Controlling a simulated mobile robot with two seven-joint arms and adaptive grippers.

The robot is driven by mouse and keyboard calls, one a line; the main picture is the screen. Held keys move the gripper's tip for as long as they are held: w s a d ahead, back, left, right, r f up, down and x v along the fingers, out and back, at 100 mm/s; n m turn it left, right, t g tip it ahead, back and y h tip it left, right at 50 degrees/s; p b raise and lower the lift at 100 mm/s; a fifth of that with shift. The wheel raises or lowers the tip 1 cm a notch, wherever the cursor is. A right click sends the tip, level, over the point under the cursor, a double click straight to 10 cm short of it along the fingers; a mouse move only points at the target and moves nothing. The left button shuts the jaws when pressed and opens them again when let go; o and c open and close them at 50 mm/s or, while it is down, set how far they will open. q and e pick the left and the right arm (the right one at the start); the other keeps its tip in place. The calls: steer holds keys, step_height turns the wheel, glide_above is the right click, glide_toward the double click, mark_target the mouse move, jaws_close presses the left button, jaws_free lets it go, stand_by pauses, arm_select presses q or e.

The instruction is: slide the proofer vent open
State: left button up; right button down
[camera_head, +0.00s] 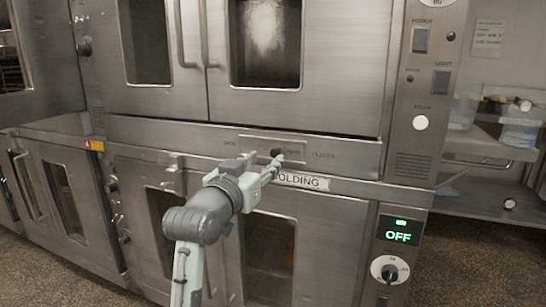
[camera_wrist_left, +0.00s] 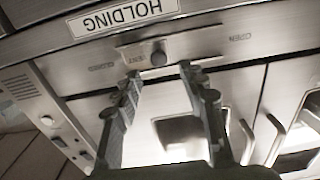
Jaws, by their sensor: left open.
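The proofer vent is a slim metal plate (camera_head: 250,142) on the steel strip below the upper oven doors, with a small dark knob (camera_head: 277,152) near its middle. OPEN is marked to its left and CLOSED to its right. My left gripper (camera_head: 268,162) is in front of the vent, its fingertips close to the knob. In the left wrist view, which is turned over, the knob (camera_wrist_left: 158,58) lies between and just beyond the two open fingertips (camera_wrist_left: 161,73). Contact with the knob cannot be made out. My right gripper is not in view.
A HOLDING label (camera_head: 302,181) sits just below the vent. Upper door handles (camera_head: 205,35) stick out above. A control panel with switches (camera_head: 421,40), an OFF display (camera_head: 398,236) and a dial (camera_head: 389,270) is on the right. A shelf with clear containers (camera_head: 520,125) stands beyond.

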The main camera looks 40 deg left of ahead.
mark_target(274, 153)
arm_select(q)
steer(key=shift+x, duration=2.8)
steer(key=shift+f, duration=0.1)
jaws_close()
